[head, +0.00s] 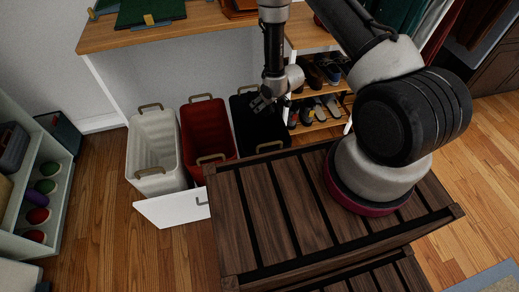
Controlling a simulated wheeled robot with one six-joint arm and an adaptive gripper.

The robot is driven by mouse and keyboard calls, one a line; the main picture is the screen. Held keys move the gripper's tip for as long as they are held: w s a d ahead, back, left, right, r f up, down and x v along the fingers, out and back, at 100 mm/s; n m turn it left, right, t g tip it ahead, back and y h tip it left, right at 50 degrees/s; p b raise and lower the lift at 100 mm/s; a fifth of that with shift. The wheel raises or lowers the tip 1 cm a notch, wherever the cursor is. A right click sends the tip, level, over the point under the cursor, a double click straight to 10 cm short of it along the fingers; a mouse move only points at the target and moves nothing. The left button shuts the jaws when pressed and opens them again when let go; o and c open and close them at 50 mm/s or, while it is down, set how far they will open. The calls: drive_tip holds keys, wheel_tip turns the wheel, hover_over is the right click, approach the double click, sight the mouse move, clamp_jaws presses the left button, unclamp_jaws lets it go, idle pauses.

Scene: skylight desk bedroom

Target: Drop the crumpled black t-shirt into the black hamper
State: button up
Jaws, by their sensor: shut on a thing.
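The black hamper (256,132) stands at the right end of a row of three hampers, with tan handles on its rim. My gripper (261,104) is over its opening in the picture, pointing down and left. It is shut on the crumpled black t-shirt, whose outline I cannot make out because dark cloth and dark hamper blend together. I cannot tell how high the gripper is above the rim, or what lies inside the hamper.
A red hamper (208,128) and a white hamper (156,150) stand to the left. A wooden desk (190,32) is behind and above. A shoe rack (322,98) is close on the right. A white panel (172,208) lies in front. Open floor (115,225) is at left.

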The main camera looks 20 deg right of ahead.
drive_tip(key=shift+f, duration=1.15)
drive_tip(key=o, duration=1.2)
drive_tip(key=shift+c, duration=0.2)
drive_tip(key=shift+r, duration=0.1)
drive_tip(key=v, duration=1.1)
drive_tip(key=shift+s+d+r, duration=0.15)
drive_tip(key=shift+d+r, duration=0.05)
drive_tip(key=shift+r, duration=0.15)
